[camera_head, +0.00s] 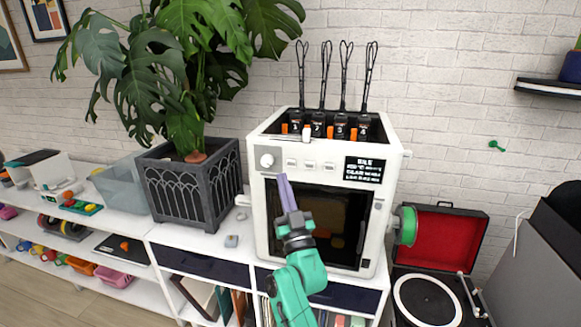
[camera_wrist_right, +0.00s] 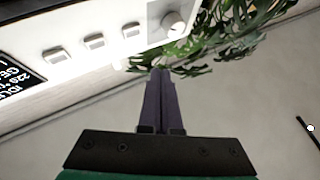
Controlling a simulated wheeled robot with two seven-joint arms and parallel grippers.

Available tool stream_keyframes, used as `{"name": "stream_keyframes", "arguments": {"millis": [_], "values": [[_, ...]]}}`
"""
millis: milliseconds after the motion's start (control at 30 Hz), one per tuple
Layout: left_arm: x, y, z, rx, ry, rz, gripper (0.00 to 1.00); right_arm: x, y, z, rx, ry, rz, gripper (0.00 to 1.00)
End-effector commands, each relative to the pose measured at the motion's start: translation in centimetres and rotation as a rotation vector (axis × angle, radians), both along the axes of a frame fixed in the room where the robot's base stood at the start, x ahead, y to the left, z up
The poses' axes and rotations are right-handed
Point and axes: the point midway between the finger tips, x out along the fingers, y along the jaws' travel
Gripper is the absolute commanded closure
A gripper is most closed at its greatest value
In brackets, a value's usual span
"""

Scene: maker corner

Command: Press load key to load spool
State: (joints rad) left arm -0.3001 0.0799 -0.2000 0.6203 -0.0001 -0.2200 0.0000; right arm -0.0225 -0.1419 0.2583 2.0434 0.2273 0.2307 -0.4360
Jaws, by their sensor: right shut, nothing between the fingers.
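The white printer (camera_head: 258,215) stands on the white shelf unit, with a dark front window. Its top panel has a round knob (camera_head: 267,160), a row of three small keys (camera_head: 309,165) and a black text display (camera_head: 364,169). A green spool (camera_head: 405,226) is on the printer's right side. My right gripper (camera_head: 284,180) is shut and empty, its purple fingers pointing up just below the panel. In the right wrist view the fingertips (camera_wrist_right: 160,72) appear below the knob (camera_wrist_right: 173,22) and the nearest key (camera_wrist_right: 131,28). I cannot tell whether they touch anything. Key labels are not readable.
A potted plant (camera_head: 190,190) stands close on the printer's left. Several black-and-orange units (camera_head: 318,125) with tall wire loops sit on top. An open red-lined record player (camera_head: 430,295) is at the lower right. A small grey item (camera_head: 231,241) lies on the shelf.

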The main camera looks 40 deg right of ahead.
Motion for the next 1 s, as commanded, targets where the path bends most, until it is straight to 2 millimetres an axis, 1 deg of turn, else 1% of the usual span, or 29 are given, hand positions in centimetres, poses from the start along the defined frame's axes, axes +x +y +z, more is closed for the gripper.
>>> {"name": "stream_keyframes", "arguments": {"millis": [33, 200, 400, 1000], "values": [[0.0, 0.0, -0.5, 0.000, 0.000, 0.000, 1.00, 0.5, -0.6, -0.2, -0.002, -0.001, 0.000, 1.00], [0.1, 0.0, -1.1, 0.000, -0.001, 0.000, 1.00, 1.8, -2.6, -0.2, -0.002, 0.000, 0.000, 1.00], [0.1, 0.0, -1.5, 0.000, -0.001, 0.000, 1.00, 2.7, -3.9, -0.1, -0.001, 0.001, 0.000, 1.00], [0.0, 0.0, -1.4, 0.000, 0.000, 0.000, 1.00, 2.8, -4.1, 0.0, 0.001, 0.002, 0.000, 1.00]]}}
